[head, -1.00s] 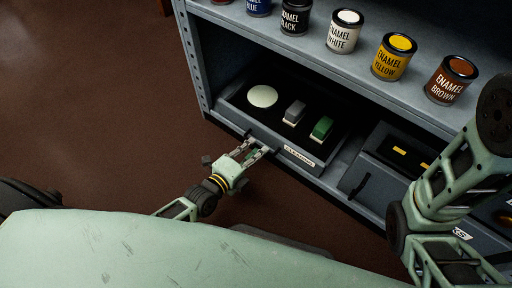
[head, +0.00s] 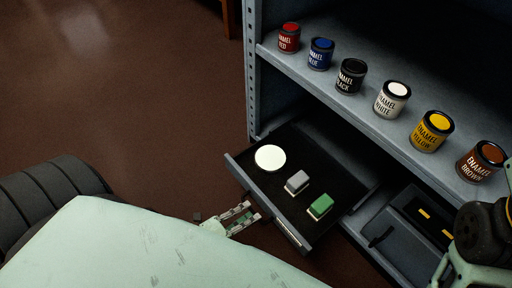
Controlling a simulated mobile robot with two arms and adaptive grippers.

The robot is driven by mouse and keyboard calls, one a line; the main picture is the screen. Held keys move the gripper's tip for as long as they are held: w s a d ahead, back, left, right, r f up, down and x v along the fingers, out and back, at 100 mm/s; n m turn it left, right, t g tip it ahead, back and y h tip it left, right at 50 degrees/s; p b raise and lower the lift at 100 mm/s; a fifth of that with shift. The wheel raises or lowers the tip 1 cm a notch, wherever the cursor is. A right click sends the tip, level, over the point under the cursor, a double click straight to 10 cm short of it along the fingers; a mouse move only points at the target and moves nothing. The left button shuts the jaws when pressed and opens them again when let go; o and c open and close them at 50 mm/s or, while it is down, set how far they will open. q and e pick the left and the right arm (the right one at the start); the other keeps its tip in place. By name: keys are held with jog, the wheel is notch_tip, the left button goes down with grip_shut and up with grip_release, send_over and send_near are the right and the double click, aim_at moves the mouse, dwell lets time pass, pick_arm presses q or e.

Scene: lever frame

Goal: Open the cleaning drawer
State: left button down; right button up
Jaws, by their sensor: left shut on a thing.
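The cleaning drawer (head: 262,194) is a dark grey, shallow drawer on the lower level of the shelf unit. It stands well out from the shelf, with its black inside showing. In it lie a round white pad (head: 270,158), a grey block (head: 297,182) and a green block (head: 320,206). My left gripper (head: 250,217) is at the drawer's front, shut on its handle, which the fingers mostly hide. My right arm shows at the lower right edge; its gripper is out of view.
A second drawer (head: 394,243) with a black handle and yellow items sits to the right. Enamel paint cans, such as the white one (head: 392,99), line the shelf (head: 330,88) above. Brown floor (head: 150,110) is clear at the left.

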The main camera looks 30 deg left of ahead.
pick_arm(q)
jog(key=shift+s, duration=0.3)
jog(key=c, duration=1.8)
grip_release()
jog(key=shift+a, duration=0.1)
jog(key=shift+c, duration=0.2)
